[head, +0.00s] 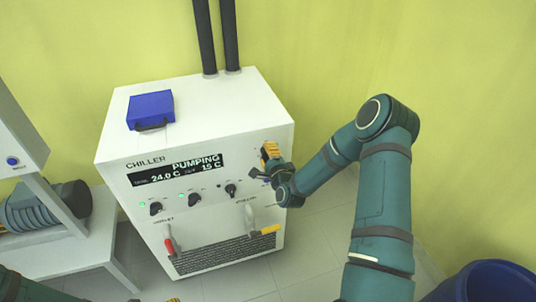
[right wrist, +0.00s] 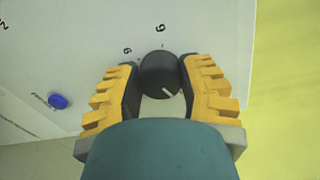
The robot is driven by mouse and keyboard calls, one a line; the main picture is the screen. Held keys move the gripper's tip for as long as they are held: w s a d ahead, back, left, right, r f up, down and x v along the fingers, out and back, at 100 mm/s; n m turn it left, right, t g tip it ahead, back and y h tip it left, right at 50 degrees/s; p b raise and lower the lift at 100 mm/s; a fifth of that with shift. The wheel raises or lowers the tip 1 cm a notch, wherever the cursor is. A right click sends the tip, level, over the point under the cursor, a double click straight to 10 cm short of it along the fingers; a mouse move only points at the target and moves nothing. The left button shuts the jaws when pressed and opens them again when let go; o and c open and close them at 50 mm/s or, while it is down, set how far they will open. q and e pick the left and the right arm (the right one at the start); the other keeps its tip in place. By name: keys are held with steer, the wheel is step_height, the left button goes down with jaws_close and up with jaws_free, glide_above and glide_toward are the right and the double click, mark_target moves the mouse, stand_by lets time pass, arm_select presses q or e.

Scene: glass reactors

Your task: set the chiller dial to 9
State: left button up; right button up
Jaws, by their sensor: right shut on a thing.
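In the right wrist view, my right gripper (right wrist: 158,66) is shut on the black chiller dial (right wrist: 160,78), with a yellow finger on each side. The dial's white pointer line (right wrist: 168,92) points down and slightly right in that view. Two printed digits show beyond the dial; their reading is uncertain. The gripper hides the dial in the head view.
Several black knobs (head: 156,208) line the panel. Below are a red-handled valve (head: 169,246) and a yellow-handled valve (head: 265,231). A blue case (head: 150,108) lies on top. A blue button (right wrist: 58,101) sits left in the wrist view. A blue drum (head: 490,282) stands bottom right.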

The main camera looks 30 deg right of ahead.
steer(key=n, duration=0.7)
steer(key=shift+w+a+r+h, duration=0.1)
steer(key=shift+h, duration=0.2)
steer(key=n, duration=1.2)
steer(key=shift+f+h, duration=0.2)
steer(key=shift+h, duration=0.2)
steer(key=n, duration=0.3)
steer(key=shift+n, duration=2)
steer(key=shift+d+f, duration=0.1)
steer(key=shift+d, duration=0.1)
steer(key=o, duration=1.2)
